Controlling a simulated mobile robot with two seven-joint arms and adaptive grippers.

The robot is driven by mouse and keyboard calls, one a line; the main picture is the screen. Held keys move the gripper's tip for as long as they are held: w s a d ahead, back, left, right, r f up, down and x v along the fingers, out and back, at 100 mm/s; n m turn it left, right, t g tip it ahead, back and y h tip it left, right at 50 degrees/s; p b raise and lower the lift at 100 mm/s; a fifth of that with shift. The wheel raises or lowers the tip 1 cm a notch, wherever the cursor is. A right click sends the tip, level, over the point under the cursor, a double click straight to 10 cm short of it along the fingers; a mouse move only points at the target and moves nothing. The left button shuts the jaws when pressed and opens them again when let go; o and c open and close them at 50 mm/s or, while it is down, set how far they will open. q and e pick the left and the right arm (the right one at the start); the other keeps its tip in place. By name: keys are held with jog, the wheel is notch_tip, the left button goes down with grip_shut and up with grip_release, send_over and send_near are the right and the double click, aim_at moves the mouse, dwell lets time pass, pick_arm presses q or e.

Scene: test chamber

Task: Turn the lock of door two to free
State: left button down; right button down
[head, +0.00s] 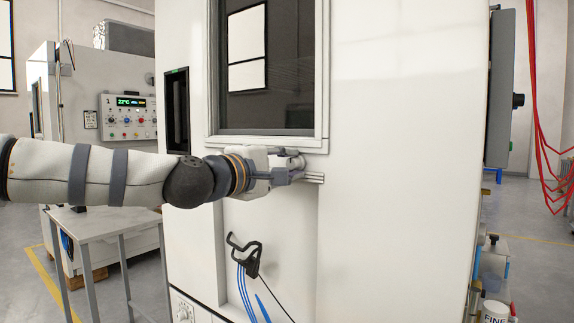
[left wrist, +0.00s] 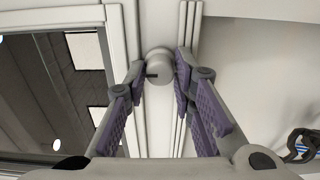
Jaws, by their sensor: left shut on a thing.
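The lock is a round, pale grey knob (left wrist: 159,62) on the white door face, just beside the corner of the window frame. A short dark mark shows on the knob's left side in the left wrist view. My left gripper (head: 294,167) reaches in from the left at the lower right corner of the door window (head: 270,65). In the left wrist view the fingers (left wrist: 160,70) have their tips on either side of the knob, shut on it. In the head view the fingers mostly hide the knob. My right gripper is not in view.
A black hook-shaped holder (head: 245,254) with blue cables hangs on the cabinet below my arm. A grey table (head: 105,222) stands at the left, before another unit with a control panel (head: 128,116) marked 1. Red cables (head: 543,110) hang at the far right.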

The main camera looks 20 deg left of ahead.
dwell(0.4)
pick_arm(q)
jog(key=c, duration=1.4)
grip_release()
jog(key=shift+o, duration=0.2)
jog(key=shift+s+a, duration=0.1)
jog(key=v, duration=1.1)
jog(key=shift+s, duration=0.4)
